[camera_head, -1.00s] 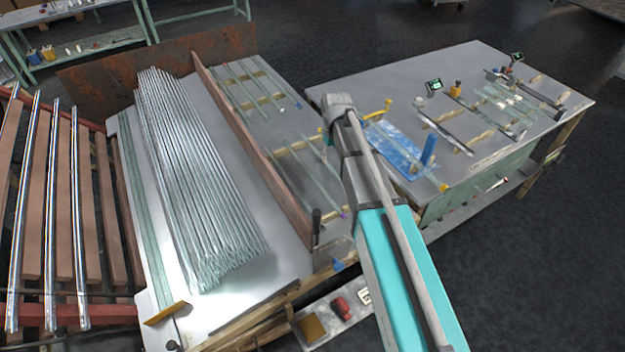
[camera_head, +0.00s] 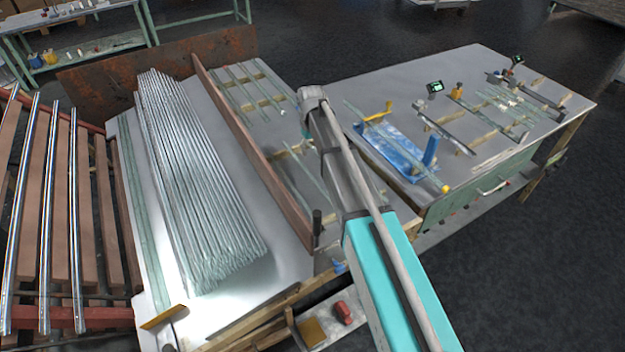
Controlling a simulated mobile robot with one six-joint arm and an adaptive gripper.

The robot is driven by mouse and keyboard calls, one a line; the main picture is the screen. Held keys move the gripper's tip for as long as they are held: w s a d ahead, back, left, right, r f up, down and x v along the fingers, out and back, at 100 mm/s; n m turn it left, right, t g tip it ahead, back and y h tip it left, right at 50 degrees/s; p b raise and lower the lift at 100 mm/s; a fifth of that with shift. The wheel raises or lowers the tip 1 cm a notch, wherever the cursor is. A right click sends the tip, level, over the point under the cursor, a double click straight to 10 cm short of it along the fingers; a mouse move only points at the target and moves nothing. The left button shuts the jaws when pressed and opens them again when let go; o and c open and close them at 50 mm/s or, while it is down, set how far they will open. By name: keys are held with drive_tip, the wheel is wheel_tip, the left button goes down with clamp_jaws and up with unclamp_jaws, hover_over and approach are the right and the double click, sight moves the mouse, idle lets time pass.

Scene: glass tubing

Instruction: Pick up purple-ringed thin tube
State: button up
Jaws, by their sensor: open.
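The purple-ringed thin tube cannot be made out now; my arm (camera_head: 340,165) covers much of the near rack where a purple tube end showed earlier. Parts of thin greenish glass tubes (camera_head: 298,187) still show there, between the rusty divider and my arm, with no purple ring visible on them. My gripper is not visible, so its place relative to the tube cannot be told.
A rusty upright divider (camera_head: 245,140) separates the thin tubes from a big stack of glass tubes (camera_head: 190,175). More thin tubes lie on a far wooden rack (camera_head: 250,90). The right table (camera_head: 470,75) holds a blue fixture (camera_head: 395,150), a yellow-ended tube and small tools.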

drive_tip(key=b, duration=0.7)
hover_over(312, 176)
drive_tip(key=shift+a+f, duration=0.1)
drive_tip(key=shift+f, duration=3.8)
drive_tip(key=shift+f, duration=0.1)
drive_tip(key=shift+f+b, duration=2.5)
drive_tip(key=shift+b, duration=0.25)
clamp_jaws()
